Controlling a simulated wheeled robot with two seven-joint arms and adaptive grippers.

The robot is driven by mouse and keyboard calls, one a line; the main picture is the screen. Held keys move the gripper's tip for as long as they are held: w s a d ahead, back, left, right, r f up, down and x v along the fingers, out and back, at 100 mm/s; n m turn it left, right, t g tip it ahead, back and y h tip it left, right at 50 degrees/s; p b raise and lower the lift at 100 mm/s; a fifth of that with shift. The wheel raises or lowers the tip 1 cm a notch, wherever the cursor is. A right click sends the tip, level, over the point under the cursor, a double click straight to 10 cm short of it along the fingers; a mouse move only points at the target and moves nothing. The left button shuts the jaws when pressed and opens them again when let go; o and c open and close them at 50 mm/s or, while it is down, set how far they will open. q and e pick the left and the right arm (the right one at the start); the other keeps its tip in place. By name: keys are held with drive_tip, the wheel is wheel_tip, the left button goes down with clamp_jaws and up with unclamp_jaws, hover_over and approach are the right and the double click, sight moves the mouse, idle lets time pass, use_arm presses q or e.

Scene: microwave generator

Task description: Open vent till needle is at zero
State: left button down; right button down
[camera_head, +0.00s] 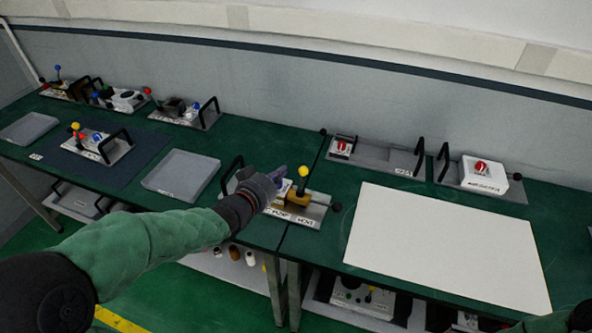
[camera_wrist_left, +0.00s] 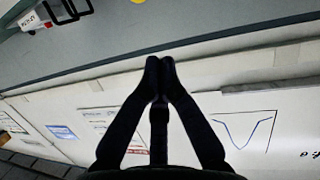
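The pump and vent board (camera_head: 312,212) lies on the green table in the middle of the head view, with labels along its front edge. A yellow ball knob (camera_head: 303,171) stands upright on a brass-coloured block (camera_head: 298,197) at the board's right part. My left gripper (camera_head: 281,173) is over the board's left part, just left of the yellow knob, and hides what is behind it. In the left wrist view its fingertips (camera_wrist_left: 160,64) meet, with nothing seen between them. No gauge needle can be made out.
A grey tray (camera_head: 182,175) lies to the left, and a board with a black handle (camera_head: 118,147) on a dark mat beyond it. A large white panel (camera_head: 445,245) covers the right table. Boards with red knobs (camera_head: 481,167) stand behind it.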

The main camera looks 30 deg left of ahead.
sight(302, 178)
use_arm(q)
drive_tip(key=w+f+b, duration=0.2)
drive_tip(key=w+f, duration=0.2)
drive_tip(key=w, duration=0.3)
drive_tip(key=shift+w+f, duration=0.35)
drive_tip(key=shift+f, duration=0.05)
drive_tip(key=b+x, duration=0.1)
drive_tip(key=b, duration=0.1)
drive_tip(key=shift+w+f+b, duration=0.3)
drive_tip(key=shift+w+b, duration=0.05)
drive_tip(key=shift+b, duration=0.05)
